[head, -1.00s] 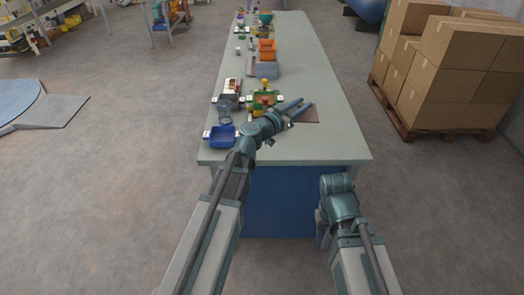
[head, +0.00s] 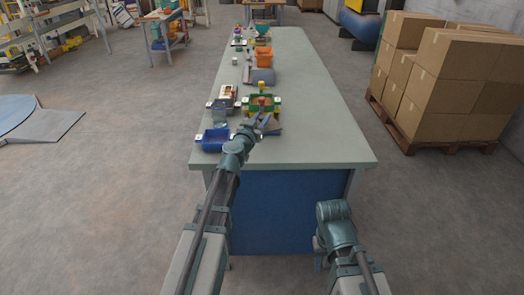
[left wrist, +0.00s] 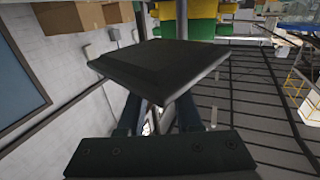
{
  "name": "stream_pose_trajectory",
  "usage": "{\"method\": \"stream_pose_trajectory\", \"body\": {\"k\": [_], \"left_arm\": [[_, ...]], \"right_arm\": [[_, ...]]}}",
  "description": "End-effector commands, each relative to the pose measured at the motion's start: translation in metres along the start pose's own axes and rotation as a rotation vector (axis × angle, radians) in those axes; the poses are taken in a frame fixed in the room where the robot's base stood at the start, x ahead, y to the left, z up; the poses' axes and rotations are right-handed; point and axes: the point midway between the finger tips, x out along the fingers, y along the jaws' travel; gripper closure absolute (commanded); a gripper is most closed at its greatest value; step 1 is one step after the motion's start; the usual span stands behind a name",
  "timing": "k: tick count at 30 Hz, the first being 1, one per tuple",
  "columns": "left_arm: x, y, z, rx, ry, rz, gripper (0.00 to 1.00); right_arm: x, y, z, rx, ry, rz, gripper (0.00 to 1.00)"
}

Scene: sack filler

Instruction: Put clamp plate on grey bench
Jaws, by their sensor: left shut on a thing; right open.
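The clamp plate shows in the left wrist view as a dark, flat square plate (left wrist: 160,70) with bevelled edges. My left gripper (head: 262,121) is shut on it. In the head view the plate (head: 273,129) looks brownish, just right of the gripper's fingers, over the near part of the grey bench (head: 315,140). I cannot tell from the head view whether it touches the bench top. My right arm is folded low in front of the bench, and its gripper jaws are hidden.
A blue tray (head: 213,139) stands at the bench's near left corner. A green and yellow fixture (head: 261,103) is just beyond my left gripper. An orange bin (head: 263,57) stands farther back. The bench's near right part is clear. Stacked cartons (head: 440,85) stand right of the bench.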

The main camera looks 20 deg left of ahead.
Motion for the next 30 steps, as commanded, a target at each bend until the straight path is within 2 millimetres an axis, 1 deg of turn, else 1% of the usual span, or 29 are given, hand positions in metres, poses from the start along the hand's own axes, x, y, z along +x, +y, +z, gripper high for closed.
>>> {"method": "stream_pose_trajectory", "body": {"k": [5,12,15,20,22,26,30], "left_arm": [[0.000,0.000,0.020,0.000,0.000,0.001,1.00],[0.000,0.001,0.057,0.000,0.000,0.002,1.00],[0.000,0.001,0.063,0.000,0.000,0.002,1.00],[0.000,0.001,0.062,0.000,0.000,0.002,1.00],[0.000,0.001,0.065,0.000,0.000,0.002,1.00],[0.000,0.001,0.078,0.000,0.000,0.002,1.00],[0.000,0.001,0.096,0.000,0.000,0.002,1.00]], "right_arm": [[0.020,-0.002,-0.001,0.000,0.000,0.000,0.50],[0.056,-0.005,-0.003,0.000,0.000,0.000,0.50],[0.063,-0.006,-0.004,0.000,0.000,0.000,0.50],[0.061,-0.006,-0.004,0.000,0.000,0.000,0.50],[0.064,-0.006,-0.004,0.000,0.000,0.000,0.50],[0.077,-0.007,-0.004,0.000,0.000,0.000,0.50],[0.095,-0.009,-0.006,0.000,0.000,0.000,0.50]]}}
